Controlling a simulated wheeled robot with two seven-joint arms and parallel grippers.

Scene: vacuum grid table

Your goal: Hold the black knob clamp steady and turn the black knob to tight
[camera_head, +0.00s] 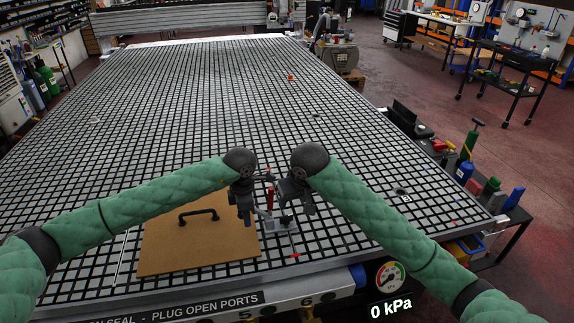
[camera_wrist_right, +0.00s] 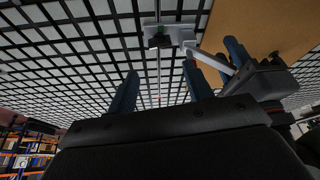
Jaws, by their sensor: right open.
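The clamp (camera_head: 278,226) is a small grey metal piece on the grid table, at the right edge of a brown board (camera_head: 160,245). A red part stands above it. In the right wrist view the clamp's grey body (camera_wrist_right: 182,34) carries a small dark knob (camera_wrist_right: 160,40) beside a thin rod. My right gripper (camera_head: 297,205) is above and right of the clamp. Its blue fingers (camera_wrist_right: 160,88) are apart and empty, with the knob beyond them. My left gripper (camera_head: 245,212) is close at the clamp's left; a pale bar lies by its fingers, but its grip is unclear.
A black handle (camera_head: 198,214) stands on the board, left of my left gripper. The black-and-white grid table (camera_head: 200,90) is largely clear behind. A gauge (camera_head: 390,275) and a 0 kPa display sit at the front edge. My two grippers are very close together.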

